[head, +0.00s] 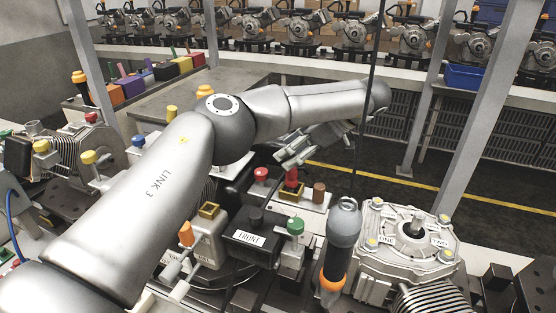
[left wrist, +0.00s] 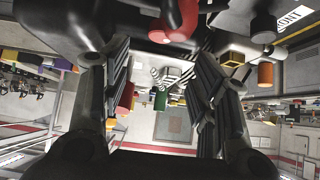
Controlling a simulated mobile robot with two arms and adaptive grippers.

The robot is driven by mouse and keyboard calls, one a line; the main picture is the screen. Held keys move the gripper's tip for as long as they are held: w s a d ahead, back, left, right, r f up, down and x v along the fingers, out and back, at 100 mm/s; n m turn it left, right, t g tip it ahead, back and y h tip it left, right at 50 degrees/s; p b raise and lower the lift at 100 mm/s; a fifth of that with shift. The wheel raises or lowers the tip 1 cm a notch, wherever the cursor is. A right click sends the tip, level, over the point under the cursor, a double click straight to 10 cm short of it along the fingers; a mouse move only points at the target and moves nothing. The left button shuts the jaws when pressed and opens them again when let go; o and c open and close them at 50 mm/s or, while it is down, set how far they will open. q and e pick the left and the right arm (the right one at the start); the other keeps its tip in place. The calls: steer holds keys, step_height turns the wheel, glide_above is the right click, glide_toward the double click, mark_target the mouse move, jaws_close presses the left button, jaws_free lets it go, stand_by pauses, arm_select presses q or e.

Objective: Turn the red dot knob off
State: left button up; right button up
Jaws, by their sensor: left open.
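A red round-topped knob (head: 261,174) stands on the fixture just below and left of my left gripper (head: 291,157). A second red knob (head: 291,177) stands close under the fingers, behind a yellow square piece (head: 292,194). I cannot tell which one is the red dot knob; no dot is readable. The left gripper is open and empty, its two fingers apart in the left wrist view (left wrist: 160,58). A large red rounded part (left wrist: 180,20) shows at the top of that view, beyond the fingers. My right gripper is in neither view.
A brown knob (head: 319,192), a green knob (head: 295,225) and a black box marked FRONT (head: 250,238) are close by. A blue bin (head: 466,77) is at the back.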

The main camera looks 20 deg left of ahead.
mark_target(262, 171)
arm_select(q)
steer(key=shift+d+r, duration=0.5)
steer(key=shift+r, duration=0.05)
steer(key=shift+a+f+h+b, duration=0.15)
steer(key=shift+a+h+b, duration=0.4)
steer(key=shift+a+h, duration=0.05)
steer(key=a+f+h, duration=0.1)
steer(key=a+f, duration=0.1)
steer(key=a+f+h+p, duration=0.1)
steer(key=a+f, duration=0.1)
steer(key=a, duration=0.1)
steer(key=a+f+h, duration=0.1)
steer(key=a+f, duration=0.1)
steer(key=f, duration=0.1)
steer(key=shift+s+a, duration=0.25)
steer(key=shift+s, duration=0.05)
steer(key=shift+f, duration=0.55)
